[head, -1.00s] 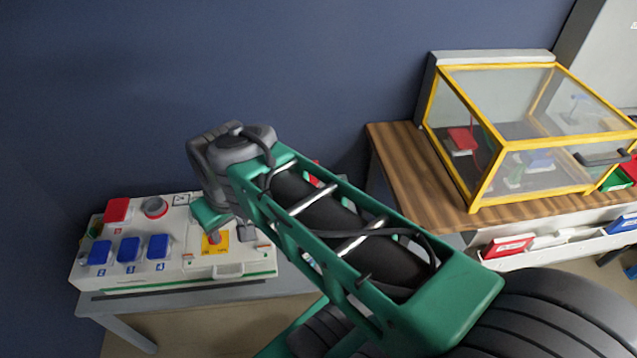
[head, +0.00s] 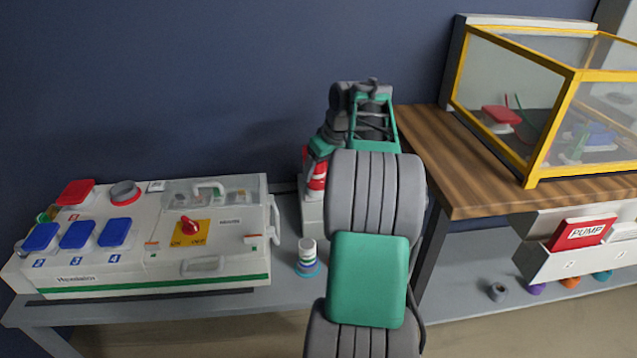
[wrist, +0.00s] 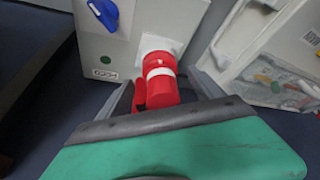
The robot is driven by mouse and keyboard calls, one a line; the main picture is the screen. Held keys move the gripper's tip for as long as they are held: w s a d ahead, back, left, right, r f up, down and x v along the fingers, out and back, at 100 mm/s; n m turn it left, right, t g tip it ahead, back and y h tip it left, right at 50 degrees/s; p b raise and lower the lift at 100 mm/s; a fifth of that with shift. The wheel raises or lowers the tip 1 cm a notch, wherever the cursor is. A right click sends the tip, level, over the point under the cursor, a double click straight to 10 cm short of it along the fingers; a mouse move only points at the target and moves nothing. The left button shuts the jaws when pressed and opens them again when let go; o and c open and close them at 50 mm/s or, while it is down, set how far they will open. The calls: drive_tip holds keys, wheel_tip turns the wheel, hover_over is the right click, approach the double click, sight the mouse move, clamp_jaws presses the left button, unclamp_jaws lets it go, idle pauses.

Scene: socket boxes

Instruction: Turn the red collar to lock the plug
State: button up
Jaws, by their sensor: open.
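A red cylindrical plug with a white band (wrist: 160,75) stands out from the white face of a socket box (wrist: 122,45) in the wrist view. The red collar cannot be told clearly from the plug body. In the head view the red and white piece (head: 316,172) shows just left of my arm, partly covered. My gripper (wrist: 161,88) is open, with one grey finger on either side of the red piece. Whether either finger touches it cannot be told. In the head view my arm hides most of the socket box.
A blue lever (wrist: 103,12) sits on the box face. A white control panel (head: 208,262) with a red knob (head: 190,226) stands at left. A small striped cylinder (head: 307,258) stands on the grey bench. A yellow-framed case (head: 532,168) is on the wooden bench at right.

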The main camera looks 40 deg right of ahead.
drive_tip(key=x, duration=0.3)
drive_tip(key=shift+b, duration=0.35)
drive_tip(key=shift+c, duration=0.4)
drive_tip(key=c, duration=1.3)
